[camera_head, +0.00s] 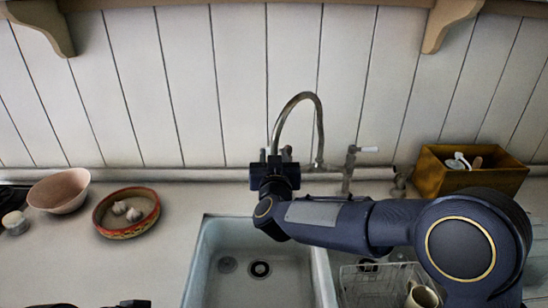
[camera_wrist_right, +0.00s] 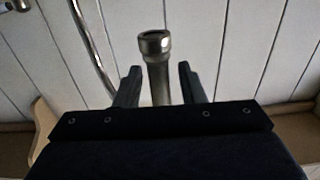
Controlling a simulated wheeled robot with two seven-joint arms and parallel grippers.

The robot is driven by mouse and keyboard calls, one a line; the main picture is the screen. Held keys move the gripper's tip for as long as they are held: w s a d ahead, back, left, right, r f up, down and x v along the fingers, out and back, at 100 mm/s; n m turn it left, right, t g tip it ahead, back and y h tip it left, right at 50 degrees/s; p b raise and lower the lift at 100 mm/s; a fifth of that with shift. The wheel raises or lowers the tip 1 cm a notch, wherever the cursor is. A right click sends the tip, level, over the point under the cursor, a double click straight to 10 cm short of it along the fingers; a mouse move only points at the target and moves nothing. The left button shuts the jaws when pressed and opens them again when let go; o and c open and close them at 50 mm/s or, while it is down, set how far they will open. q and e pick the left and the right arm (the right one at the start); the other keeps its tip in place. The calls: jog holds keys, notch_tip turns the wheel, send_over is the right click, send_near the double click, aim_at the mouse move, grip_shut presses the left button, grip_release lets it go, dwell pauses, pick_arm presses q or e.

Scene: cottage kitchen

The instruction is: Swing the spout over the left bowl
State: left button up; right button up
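The chrome tap's arched spout (camera_head: 300,97) rises from its riser and comes down to my right gripper (camera_head: 274,153). In the right wrist view the spout's end (camera_wrist_right: 153,45) sits between the two fingers of my right gripper (camera_wrist_right: 157,82), which are apart with gaps beside the pipe. The left bowl (camera_head: 208,262) of the white sink lies in front of and below the gripper; it is empty with a dark drain. The right bowl is partly hidden by my right arm. Dark parts, perhaps my left gripper (camera_head: 100,304), just show at the bottom edge.
A wire dish rack (camera_head: 352,283) with a cream mug (camera_head: 423,297) is at the right bowl. A tap lever (camera_head: 350,160) stands right of the spout. A wooden box (camera_head: 432,178) is at the right. A pink bowl (camera_head: 60,188) and garlic dish (camera_head: 120,231) are left.

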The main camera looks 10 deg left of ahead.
jog(key=s+d+b, duration=0.1)
jog(key=s+b, duration=0.1)
jog(key=s, duration=0.5)
jog(key=shift+s, duration=0.4)
jog(key=shift+d, duration=0.15)
